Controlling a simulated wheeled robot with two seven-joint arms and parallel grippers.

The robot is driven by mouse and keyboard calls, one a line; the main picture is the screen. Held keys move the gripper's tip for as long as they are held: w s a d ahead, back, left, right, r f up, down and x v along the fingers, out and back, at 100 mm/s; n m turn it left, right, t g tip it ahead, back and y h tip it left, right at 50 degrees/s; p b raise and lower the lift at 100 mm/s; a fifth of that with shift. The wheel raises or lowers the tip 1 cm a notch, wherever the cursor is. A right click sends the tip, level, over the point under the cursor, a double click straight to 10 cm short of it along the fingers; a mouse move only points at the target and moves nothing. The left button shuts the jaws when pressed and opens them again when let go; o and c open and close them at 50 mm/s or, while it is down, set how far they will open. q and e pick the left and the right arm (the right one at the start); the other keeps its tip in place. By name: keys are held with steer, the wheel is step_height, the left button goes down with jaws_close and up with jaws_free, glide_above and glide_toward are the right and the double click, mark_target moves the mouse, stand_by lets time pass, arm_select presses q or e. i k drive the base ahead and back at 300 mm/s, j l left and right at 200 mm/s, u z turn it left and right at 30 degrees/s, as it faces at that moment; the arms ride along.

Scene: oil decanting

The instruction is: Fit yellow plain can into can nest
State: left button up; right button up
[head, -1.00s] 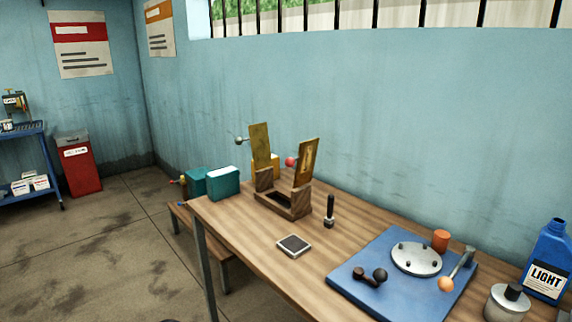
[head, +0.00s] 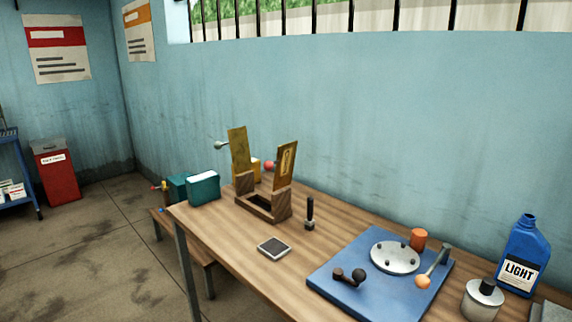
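A yellow block-like thing (head: 256,166), perhaps the yellow plain can, shows in the head view behind a wooden holder. Most of it is hidden by the holder and its upright plates. The wooden holder (head: 262,207), with an open rectangular recess and two tall brass-coloured plates, stands on the table's far left part. It may be the can nest; I cannot tell for sure. The recess looks empty. Neither of my grippers is in view.
Teal boxes or cans (head: 204,190) are at the table's left end. A blue mat (head: 330,285) with a metal disc (head: 395,257), a metal pot (head: 481,303) and a blue bottle (head: 524,255) are right.

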mark_target(276, 209)
steer(key=u, duration=0.3)
steer(key=i+j+z, duration=0.15)
steer(key=j, duration=0.35)
steer(key=j+z, duration=0.15)
steer(key=j, duration=0.35)
steer(key=i+j+u, duration=1)
steer(key=i+u, duration=0.25)
steer(key=i, duration=0.2)
steer(key=i+j, duration=0.1)
steer(key=i, duration=0.55)
steer(key=i+j+z, duration=0.1)
steer(key=i, duration=0.55)
